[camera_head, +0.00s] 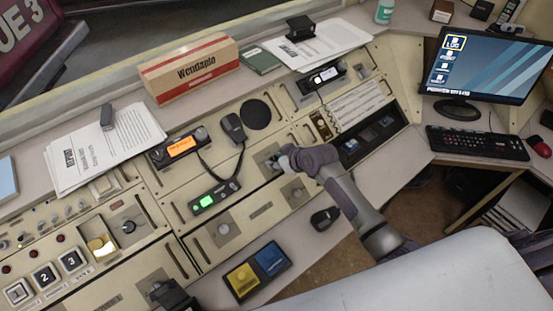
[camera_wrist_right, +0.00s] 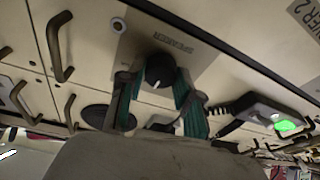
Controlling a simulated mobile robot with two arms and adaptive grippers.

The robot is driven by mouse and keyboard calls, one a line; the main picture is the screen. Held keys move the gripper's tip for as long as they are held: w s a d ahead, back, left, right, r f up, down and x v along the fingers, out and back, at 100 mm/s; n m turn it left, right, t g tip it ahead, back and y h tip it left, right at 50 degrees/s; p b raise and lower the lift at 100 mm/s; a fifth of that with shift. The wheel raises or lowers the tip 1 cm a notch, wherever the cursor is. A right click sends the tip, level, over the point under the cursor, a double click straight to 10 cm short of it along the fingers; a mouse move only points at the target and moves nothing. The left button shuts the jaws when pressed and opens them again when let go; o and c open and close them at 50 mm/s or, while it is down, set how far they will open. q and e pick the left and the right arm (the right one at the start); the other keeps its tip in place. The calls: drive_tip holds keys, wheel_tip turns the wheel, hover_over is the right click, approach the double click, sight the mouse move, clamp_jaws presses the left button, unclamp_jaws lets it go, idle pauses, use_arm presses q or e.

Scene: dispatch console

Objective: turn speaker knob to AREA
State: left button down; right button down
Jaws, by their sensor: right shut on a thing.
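The speaker knob (camera_wrist_right: 160,70) is a round black knob with a white pointer mark. It sits on a grey plate whose SPEAKER label shows upside down in the right wrist view. The mark points down and slightly left there. My right gripper (camera_wrist_right: 157,82) has its green-padded fingers on either side of the knob and is shut on it. In the head view the right gripper (camera_head: 277,163) is at the console's middle panel and hides most of the knob. Position labels such as AREA are not readable. My left gripper is not in view.
A radio with a green screen (camera_head: 208,202) and one with an orange screen (camera_head: 180,148) lie left of the gripper. A corded microphone (camera_head: 233,128) hangs nearby. Metal handles (camera_wrist_right: 61,46) project from the panels. A yellow-and-blue pad (camera_head: 257,270) lies on the front ledge.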

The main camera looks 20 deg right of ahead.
drive_tip(key=m+p, duration=0.2)
drive_tip(key=m, duration=0.1)
drive_tip(key=shift+r+p, duration=0.2)
drive_tip(key=shift+p, duration=0.1)
drive_tip(key=m+h+p, duration=0.1)
drive_tip(key=m+p, duration=0.2)
drive_tip(key=m, duration=0.1)
drive_tip(key=shift+a+t, duration=0.1)
drive_tip(key=shift+t, duration=0.3)
drive_tip(key=m+h+p, duration=0.1)
drive_tip(key=m+p, duration=0.1)
drive_tip(key=m, duration=0.1)
drive_tip(key=shift+f+m+h+p, duration=0.25)
drive_tip(key=shift+m+p, duration=0.35)
drive_tip(key=shift+m, duration=0.5)
drive_tip(key=c, duration=0.8)
unclamp_jaws()
drive_tip(key=shift+r, duration=0.1)
